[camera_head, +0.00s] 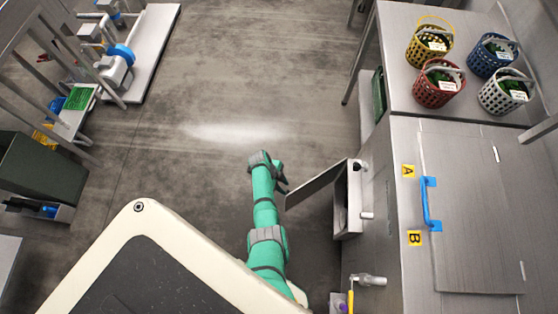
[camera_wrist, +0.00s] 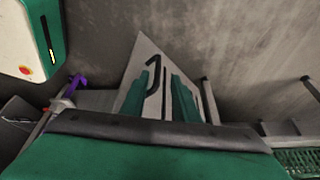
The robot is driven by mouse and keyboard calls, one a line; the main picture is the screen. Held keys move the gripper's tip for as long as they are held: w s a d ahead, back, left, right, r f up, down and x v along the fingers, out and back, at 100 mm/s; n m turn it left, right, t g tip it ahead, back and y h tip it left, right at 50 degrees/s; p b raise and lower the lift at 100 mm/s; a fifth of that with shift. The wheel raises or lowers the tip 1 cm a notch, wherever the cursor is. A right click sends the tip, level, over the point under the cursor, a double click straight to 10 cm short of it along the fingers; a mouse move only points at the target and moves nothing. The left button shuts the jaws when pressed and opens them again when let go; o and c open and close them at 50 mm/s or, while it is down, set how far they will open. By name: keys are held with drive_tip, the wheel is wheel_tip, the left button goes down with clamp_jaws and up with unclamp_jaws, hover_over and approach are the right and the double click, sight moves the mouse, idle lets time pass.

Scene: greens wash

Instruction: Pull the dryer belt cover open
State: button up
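A flat grey panel (camera_head: 315,185), which I take to be the dryer belt cover, stands swung out at an angle from a metal box (camera_head: 347,208) on the side of the bench. In the wrist view the panel (camera_wrist: 143,52) shows its face with a black bar handle (camera_wrist: 153,74). My gripper (camera_head: 284,180) is just left of the panel's outer edge. In the wrist view the two green fingers of my gripper (camera_wrist: 164,76) are apart, with the handle showing between them. Whether they touch the handle I cannot tell.
A steel bench (camera_head: 400,270) on the right has a lid (camera_head: 475,200) with a blue handle (camera_head: 430,204) and labels A and B. Several baskets, including a red one (camera_head: 437,88), stand behind it. A tap-like fitting (camera_head: 368,281) juts out nearby. The floor (camera_head: 230,90) ahead is clear.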

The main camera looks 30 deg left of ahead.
drive_tip(key=shift+v, duration=2.6)
